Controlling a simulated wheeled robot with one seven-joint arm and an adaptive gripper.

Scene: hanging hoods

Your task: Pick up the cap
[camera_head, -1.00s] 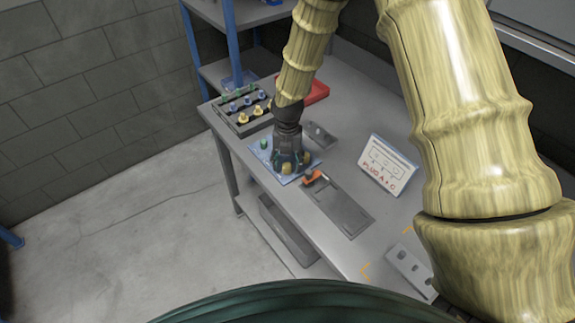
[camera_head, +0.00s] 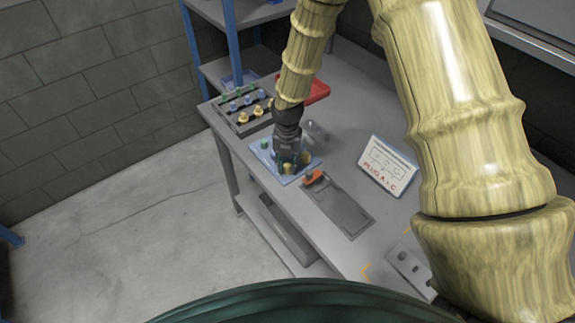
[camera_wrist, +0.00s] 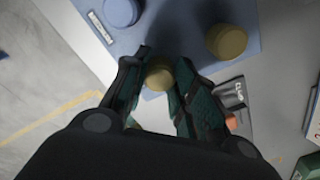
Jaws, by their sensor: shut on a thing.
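My gripper (camera_wrist: 160,80) is shut on a small yellow cap (camera_wrist: 158,77), with one finger on each side of it. In the head view my gripper (camera_head: 290,163) points down over the blue mat (camera_head: 311,166) on the bench. The held cap is partly hidden by the fingers, and I cannot tell whether it touches the mat. Another yellow cap (camera_wrist: 227,40) and a blue cap (camera_wrist: 122,12) are on the mat beyond the fingertips. A green cap (camera_head: 264,144) is at the mat's left corner.
A dark rack (camera_head: 232,117) of green, blue and yellow caps stands behind to the left. A red tray (camera_head: 317,90) lies behind. A grey plate (camera_head: 342,208) with an orange part (camera_head: 314,177) is in front. A sign (camera_head: 388,166) stands at right.

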